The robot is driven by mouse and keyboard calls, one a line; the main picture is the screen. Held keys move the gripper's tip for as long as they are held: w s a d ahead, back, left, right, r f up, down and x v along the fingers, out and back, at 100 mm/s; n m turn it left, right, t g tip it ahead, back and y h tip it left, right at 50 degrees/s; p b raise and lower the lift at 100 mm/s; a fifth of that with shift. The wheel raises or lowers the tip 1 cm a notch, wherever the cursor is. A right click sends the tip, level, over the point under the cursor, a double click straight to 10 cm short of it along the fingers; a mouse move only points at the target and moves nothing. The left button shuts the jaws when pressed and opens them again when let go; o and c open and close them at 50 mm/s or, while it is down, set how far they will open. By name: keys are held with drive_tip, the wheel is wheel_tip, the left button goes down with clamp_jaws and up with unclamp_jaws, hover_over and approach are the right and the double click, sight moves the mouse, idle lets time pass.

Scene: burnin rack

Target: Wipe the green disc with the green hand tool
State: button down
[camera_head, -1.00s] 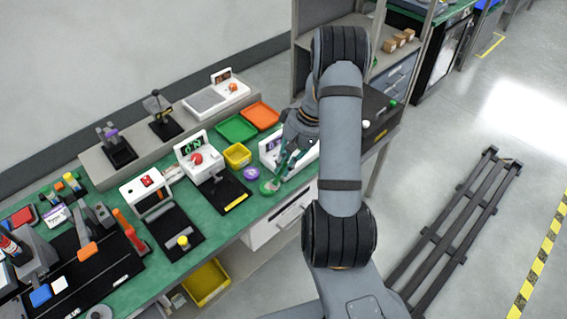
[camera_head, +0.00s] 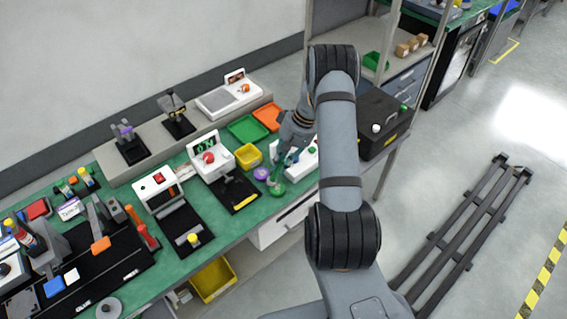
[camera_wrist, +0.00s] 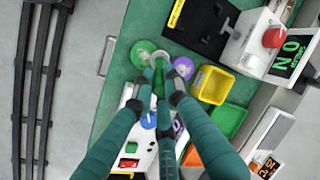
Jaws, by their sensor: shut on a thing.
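The green disc (camera_wrist: 142,51) lies on the green bench top near its front edge, partly hidden by the tool in the wrist view. It also shows small in the head view (camera_head: 276,189). My gripper (camera_wrist: 160,80) is shut on the green hand tool (camera_wrist: 159,86), whose pale end (camera_wrist: 160,61) overlaps the disc's edge in the wrist view. I cannot tell whether the tool touches the disc. In the head view my gripper (camera_head: 282,166) is low over the bench, beside the disc, and the tool is hard to make out.
A purple disc (camera_wrist: 184,67) lies close beside the green one, with a yellow bin (camera_wrist: 194,85) just beyond. A black pad (camera_head: 231,194) and a white device with a red button (camera_head: 207,158) stand to the left. A green tray (camera_head: 249,128) is behind.

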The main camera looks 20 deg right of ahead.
drive_tip(key=shift+s+d+b, duration=1.15)
drive_tip(key=shift+s+d, duration=0.35)
drive_tip(key=shift+s, duration=0.95)
wheel_tip(320, 180, up, 8)
drive_tip(key=p, duration=0.5)
drive_tip(key=shift+s+a+f+b, duration=0.15)
drive_tip(key=shift+a+f+b, duration=0.35)
drive_tip(key=shift+b, duration=0.45)
drive_tip(key=shift+d, duration=0.1)
